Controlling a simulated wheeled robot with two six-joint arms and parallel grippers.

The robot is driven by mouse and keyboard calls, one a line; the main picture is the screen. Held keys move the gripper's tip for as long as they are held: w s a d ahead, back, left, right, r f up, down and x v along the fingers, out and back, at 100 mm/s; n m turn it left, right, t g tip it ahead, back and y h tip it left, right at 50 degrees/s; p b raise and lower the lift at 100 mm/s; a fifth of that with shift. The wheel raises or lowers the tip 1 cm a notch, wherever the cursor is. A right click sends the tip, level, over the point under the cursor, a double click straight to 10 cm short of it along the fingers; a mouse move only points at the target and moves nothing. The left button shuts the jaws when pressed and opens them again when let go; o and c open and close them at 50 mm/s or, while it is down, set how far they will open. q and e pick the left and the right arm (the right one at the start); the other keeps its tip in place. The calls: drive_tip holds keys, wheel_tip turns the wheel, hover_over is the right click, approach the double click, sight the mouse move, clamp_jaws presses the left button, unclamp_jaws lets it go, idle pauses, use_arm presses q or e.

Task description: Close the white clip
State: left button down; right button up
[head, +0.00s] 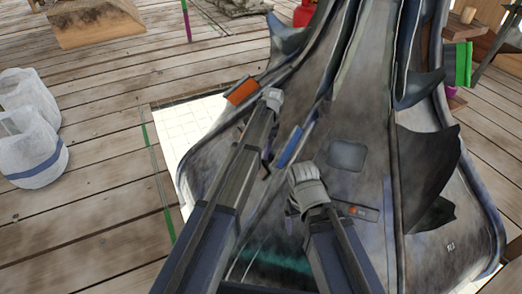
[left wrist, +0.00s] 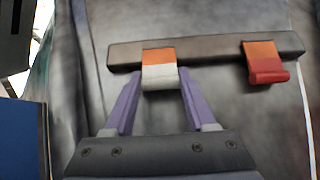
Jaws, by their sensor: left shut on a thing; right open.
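The white clip (left wrist: 160,80) has an orange part at its top and hangs from a dark bar (left wrist: 210,55) in the left wrist view. My left gripper (left wrist: 160,92) is shut on the white clip, with one purple finger on each side of it. In the head view my arms cover the left gripper's fingertips and the white clip. My right gripper (head: 306,188) is open over the grey sloping surface, and its fingertips are hard to make out. The flap's exact angle is unclear.
A red clip (left wrist: 267,72) hangs on the same bar, right of the white one. On the grey spire base (head: 350,110) are an orange block (head: 242,91) and a blue block (head: 291,147). Dark fins stick out at the right. White bags (head: 35,155) stand on the planks at left.

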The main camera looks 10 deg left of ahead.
use_arm(q)
drive_tip(key=shift+w+d+f+g+y+b, duration=0.3)
drive_tip(key=shift+w+f+y, duration=0.1)
drive_tip(key=shift+y, duration=0.1)
drive_tip(key=shift+s+g+y, duration=0.1)
drive_tip(key=shift+g+y, duration=0.2)
drive_tip(key=shift+y, duration=0.1)
drive_tip(key=shift+r, duration=0.1)
drive_tip(key=shift+c, duration=1.1)
unclamp_jaws()
drive_tip(key=shift+r, duration=0.15)
drive_tip(key=p+v, duration=0.7)
drive_tip(key=shift+d+r, duration=0.1)
drive_tip(key=shift+r, duration=0.15)
